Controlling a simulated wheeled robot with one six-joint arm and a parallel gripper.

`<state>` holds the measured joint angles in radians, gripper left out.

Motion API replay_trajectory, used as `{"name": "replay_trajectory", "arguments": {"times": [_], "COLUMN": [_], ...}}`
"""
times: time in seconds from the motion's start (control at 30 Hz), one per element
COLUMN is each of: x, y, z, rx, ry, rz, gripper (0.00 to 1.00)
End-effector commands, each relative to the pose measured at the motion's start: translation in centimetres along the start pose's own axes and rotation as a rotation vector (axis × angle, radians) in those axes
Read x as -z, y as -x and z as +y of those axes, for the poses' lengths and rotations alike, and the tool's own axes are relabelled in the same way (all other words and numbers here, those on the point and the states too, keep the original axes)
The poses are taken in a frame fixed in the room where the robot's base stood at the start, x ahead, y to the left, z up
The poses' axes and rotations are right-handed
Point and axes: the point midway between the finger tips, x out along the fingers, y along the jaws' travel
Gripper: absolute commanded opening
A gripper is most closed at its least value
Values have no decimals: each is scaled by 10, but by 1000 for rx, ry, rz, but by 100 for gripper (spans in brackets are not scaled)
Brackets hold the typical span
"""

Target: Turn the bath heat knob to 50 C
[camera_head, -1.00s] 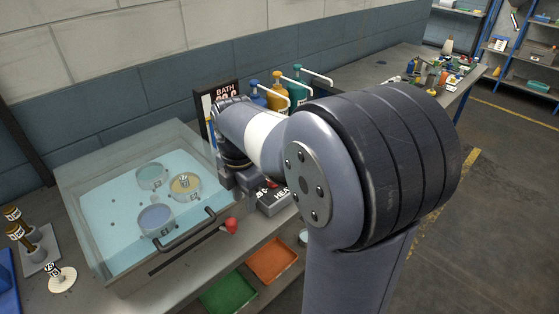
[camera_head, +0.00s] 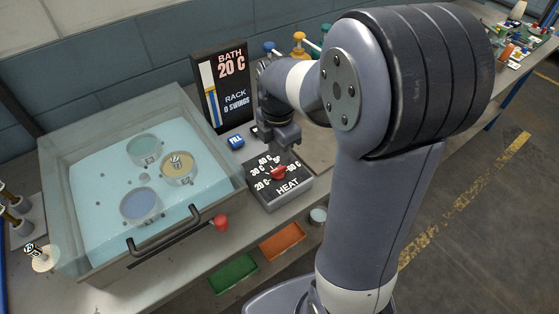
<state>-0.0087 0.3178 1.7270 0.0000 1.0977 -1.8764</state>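The red heat knob (camera_head: 278,173) sits on top of the grey heat box (camera_head: 291,196). The box is marked HEAT, and labels for 20, 30 and 40 C show around the knob. The far right of the dial is partly hidden by my gripper, and I see no clear 50 C label. The display (camera_head: 224,88) reads BATH 20 C and RACK 0 SWINGS. My gripper (camera_head: 284,157) points down just above the knob, its fingertips close to it. I cannot tell whether they touch it or how far apart they are.
The clear-walled bath (camera_head: 111,255) stands at left, with several round cups in blue water. Its front has a dark handle (camera_head: 165,237) and a red knob (camera_head: 221,223). A blue FILL button (camera_head: 236,142) lies behind the heat box. Bottles stand behind my arm.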

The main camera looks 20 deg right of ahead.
Motion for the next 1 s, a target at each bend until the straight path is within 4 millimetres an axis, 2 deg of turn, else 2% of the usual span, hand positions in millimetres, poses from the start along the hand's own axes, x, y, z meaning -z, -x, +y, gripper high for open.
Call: {"name": "replay_trajectory", "arguments": {"times": [0.1,0.3,0.47,0.7,1.0], "x": [0,0,0,0,0], "y": [-23,-49,-57,-58,-57], "z": [-1,0,0,0,0], "rx": [5,2,-1,-1,-1], "ry": [0,0,0,0,0], "rz": [1,1,0,0,0], "gripper": [35,35,35,35,11]}}
